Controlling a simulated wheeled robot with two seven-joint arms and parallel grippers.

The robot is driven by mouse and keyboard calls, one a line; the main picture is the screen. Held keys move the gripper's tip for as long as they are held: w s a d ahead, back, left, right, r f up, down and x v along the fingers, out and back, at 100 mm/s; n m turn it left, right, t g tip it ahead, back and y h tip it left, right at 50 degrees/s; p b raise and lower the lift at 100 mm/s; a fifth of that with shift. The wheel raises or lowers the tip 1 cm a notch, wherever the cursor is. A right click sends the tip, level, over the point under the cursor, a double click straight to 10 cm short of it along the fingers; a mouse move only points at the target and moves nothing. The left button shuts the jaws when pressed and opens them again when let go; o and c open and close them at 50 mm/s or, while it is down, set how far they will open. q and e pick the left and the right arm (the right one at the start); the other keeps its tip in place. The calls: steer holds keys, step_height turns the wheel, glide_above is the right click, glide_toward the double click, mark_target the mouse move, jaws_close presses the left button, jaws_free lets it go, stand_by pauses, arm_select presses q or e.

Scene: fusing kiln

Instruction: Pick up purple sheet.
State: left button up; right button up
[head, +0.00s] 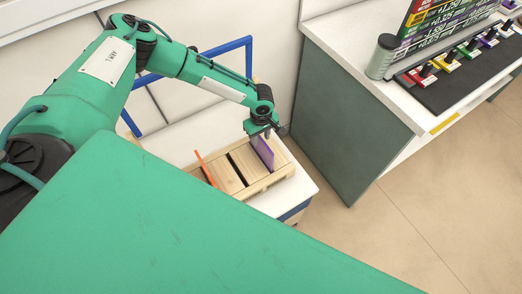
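The purple sheet (263,153) stands upright in the right part of a wooden rack (228,177). My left gripper (264,134) is right above the sheet, pointing down, with its fingertips at or very near the top edge. The fingers are small and dark here, and I cannot tell whether they are open around the sheet or shut on it. My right gripper is not in view.
An orange sheet (205,168) leans in the rack's left part. The rack sits on a white-topped stand (299,189), with a blue frame (222,48) behind. A grey-green bench (352,105) at right carries a canister (382,57) and several coloured items. Floor lies clear at lower right.

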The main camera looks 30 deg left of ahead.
arm_select(q)
step_height(320, 180, down, 2)
steer(key=shift+f, duration=0.1)
jaws_close()
steer(key=shift+w, duration=0.1)
stand_by(1.4)
